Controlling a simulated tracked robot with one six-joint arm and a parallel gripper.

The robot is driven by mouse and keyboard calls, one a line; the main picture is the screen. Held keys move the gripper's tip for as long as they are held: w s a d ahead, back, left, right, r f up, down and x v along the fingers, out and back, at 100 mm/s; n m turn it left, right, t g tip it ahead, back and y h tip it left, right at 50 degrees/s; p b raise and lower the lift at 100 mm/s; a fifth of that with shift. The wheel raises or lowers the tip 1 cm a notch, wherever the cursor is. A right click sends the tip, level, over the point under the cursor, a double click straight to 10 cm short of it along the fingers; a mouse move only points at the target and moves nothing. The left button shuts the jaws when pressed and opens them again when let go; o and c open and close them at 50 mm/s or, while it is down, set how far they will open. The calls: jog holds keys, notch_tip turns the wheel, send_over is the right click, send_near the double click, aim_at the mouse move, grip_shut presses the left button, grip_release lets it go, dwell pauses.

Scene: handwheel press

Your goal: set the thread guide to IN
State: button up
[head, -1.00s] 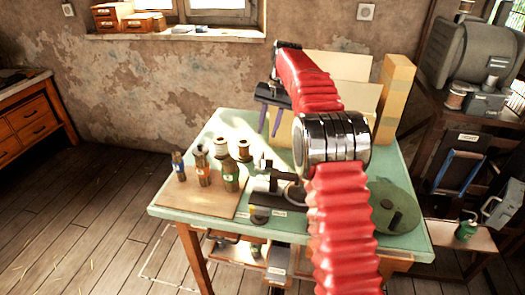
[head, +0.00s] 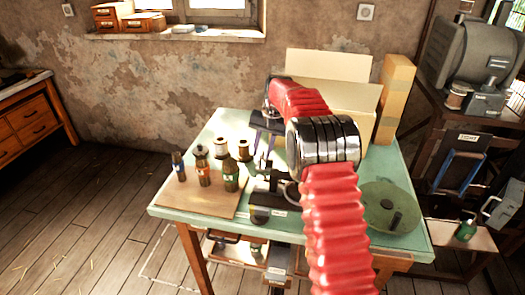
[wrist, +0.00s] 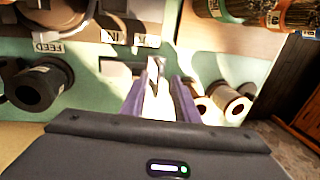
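The thread guide shows in the wrist view as a small pale metal lever (wrist: 154,68) on a grey base on the green table. The IN label (wrist: 110,37) and a second label (wrist: 147,41), hard to read, lie just beyond it, upside down. My gripper (wrist: 160,85) is open, its two purple fingers apart on either side of the lever's line. The lever's tip shows between or just past the fingertips; I cannot tell whether they touch it. In the head view my gripper (head: 261,148) is low over the table's middle, and the guide is mostly hidden there.
A FEED label (wrist: 47,47) and a dark cylinder (wrist: 38,85) are left in the wrist view; thread spools (wrist: 228,103) stand close on the right.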

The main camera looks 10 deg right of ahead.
jog(key=shift+c, duration=0.3)
grip_shut()
jog(key=shift+d, duration=0.1)
